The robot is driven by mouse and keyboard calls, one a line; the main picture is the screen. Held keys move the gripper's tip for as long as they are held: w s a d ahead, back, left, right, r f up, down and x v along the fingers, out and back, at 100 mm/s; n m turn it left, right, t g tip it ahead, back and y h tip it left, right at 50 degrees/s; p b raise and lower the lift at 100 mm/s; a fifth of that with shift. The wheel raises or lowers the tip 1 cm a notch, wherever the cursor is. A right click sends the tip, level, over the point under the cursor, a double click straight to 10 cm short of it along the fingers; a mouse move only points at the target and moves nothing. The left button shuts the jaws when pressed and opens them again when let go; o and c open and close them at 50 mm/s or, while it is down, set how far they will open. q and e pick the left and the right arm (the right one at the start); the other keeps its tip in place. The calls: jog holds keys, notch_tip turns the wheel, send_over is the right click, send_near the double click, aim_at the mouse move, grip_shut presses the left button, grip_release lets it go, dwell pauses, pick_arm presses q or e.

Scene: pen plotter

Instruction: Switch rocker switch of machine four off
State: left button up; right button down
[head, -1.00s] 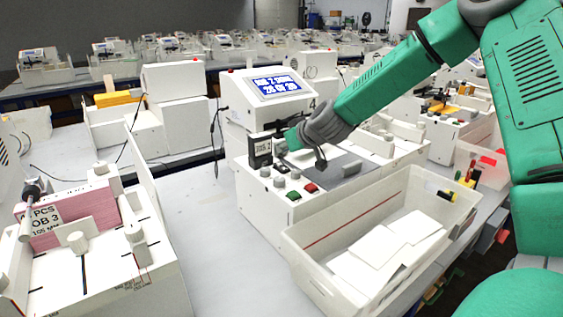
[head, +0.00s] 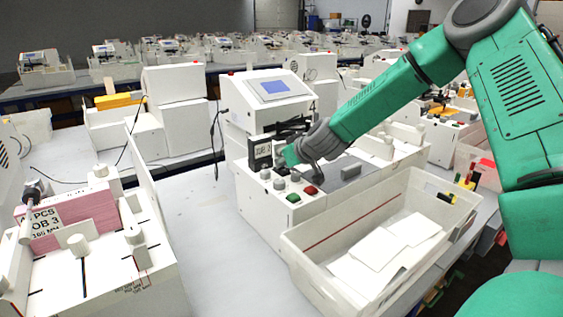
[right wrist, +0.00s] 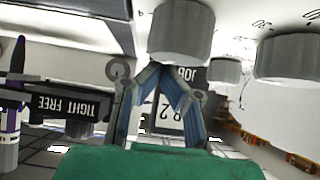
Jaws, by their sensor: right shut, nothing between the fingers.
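Machine four (head: 262,85) is the white machine in the middle of the head view, with a blank, evenly blue-grey screen (head: 274,87). My right gripper (head: 277,160) is over its front panel, beside the small dark job card (head: 260,155). In the right wrist view the fingers (right wrist: 158,74) come together, empty, just below a grey knob (right wrist: 180,32). The job card (right wrist: 170,112) shows behind them, upside down. I cannot make out the rocker switch; the gripper and the panel parts may hide it. My left gripper is not in view.
A green button (head: 293,197) and a red button (head: 310,190) are on the front panel. A white bin (head: 330,222) with papers stands in front. A machine with a pink stack (head: 75,215) is at left. Clear table (head: 205,215) lies between.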

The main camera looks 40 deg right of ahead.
jog(key=shift+s, duration=0.15)
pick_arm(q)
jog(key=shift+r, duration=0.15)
pick_arm(e)
jog(key=shift+s+a+f, duration=0.1)
jog(key=shift+s+f, duration=0.1)
jog(key=shift+s, duration=0.6)
jog(key=shift+r, duration=0.1)
